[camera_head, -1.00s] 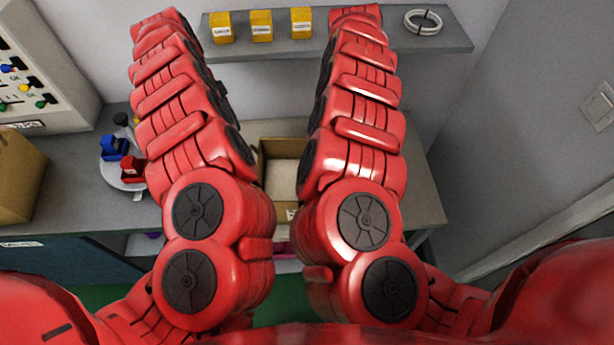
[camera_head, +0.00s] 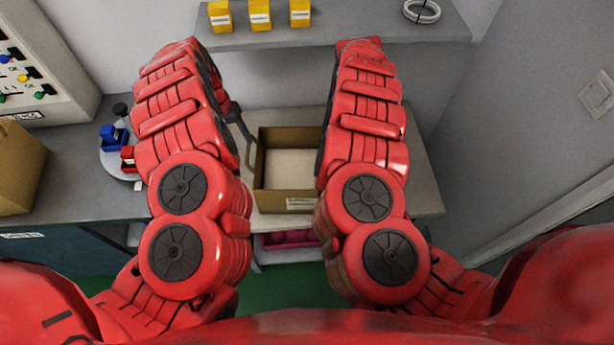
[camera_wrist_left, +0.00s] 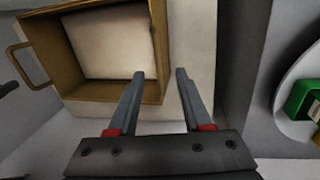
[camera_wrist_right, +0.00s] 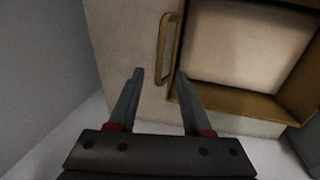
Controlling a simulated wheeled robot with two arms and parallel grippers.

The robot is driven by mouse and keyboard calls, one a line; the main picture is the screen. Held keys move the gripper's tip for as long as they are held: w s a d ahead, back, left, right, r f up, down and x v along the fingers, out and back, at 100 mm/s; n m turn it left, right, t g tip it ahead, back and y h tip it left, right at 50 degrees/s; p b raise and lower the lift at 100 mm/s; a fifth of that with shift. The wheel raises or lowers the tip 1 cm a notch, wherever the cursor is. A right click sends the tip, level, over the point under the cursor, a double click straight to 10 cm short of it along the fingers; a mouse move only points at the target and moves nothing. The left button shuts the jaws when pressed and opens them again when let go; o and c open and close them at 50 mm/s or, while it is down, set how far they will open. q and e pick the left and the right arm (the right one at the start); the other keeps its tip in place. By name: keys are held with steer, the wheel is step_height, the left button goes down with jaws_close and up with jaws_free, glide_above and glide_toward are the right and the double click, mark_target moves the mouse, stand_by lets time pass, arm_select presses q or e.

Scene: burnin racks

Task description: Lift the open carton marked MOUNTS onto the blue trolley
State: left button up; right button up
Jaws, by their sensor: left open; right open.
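The open brown carton (camera_head: 262,190) sits on the grey bench top, with a pale floor inside and a white label on its near wall, too small to read. My left gripper (camera_head: 240,122) is beside the carton's left side. In the left wrist view its open fingers (camera_wrist_left: 160,73) are at the carton's wall, and a loop handle (camera_wrist_left: 22,66) shows on the opposite side. My right gripper is hidden in the head view. In the right wrist view its open fingers (camera_wrist_right: 160,73) are just short of a loop handle (camera_wrist_right: 164,48). I cannot make out a blue trolley.
A shelf (camera_head: 345,36) above the bench holds yellow boxes (camera_head: 260,14) and a cable coil (camera_head: 421,11). A round tray (camera_head: 118,168) with blue and red bins stands left. Another brown box (camera_head: 18,170) is at far left. A pink item (camera_head: 285,240) lies under the bench.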

mark_target(247, 151)
arm_select(q)
steer(key=f, duration=0.4)
steer(key=d+f, duration=0.1)
steer(key=shift+f, duration=0.4)
arm_select(e)
steer(key=x, duration=0.6)
steer(key=shift+w+d, duration=0.1)
steer(key=shift+d, duration=0.05)
arm_select(q)
steer(key=shift+d+f, duration=0.25)
steer(key=shift+f, duration=0.5)
arm_select(e)
steer(key=shift+f, duration=0.65)
arm_select(q)
jaws_close()
arm_select(e)
jaws_close()
arm_select(q)
steer(key=shift+r, duration=0.1)
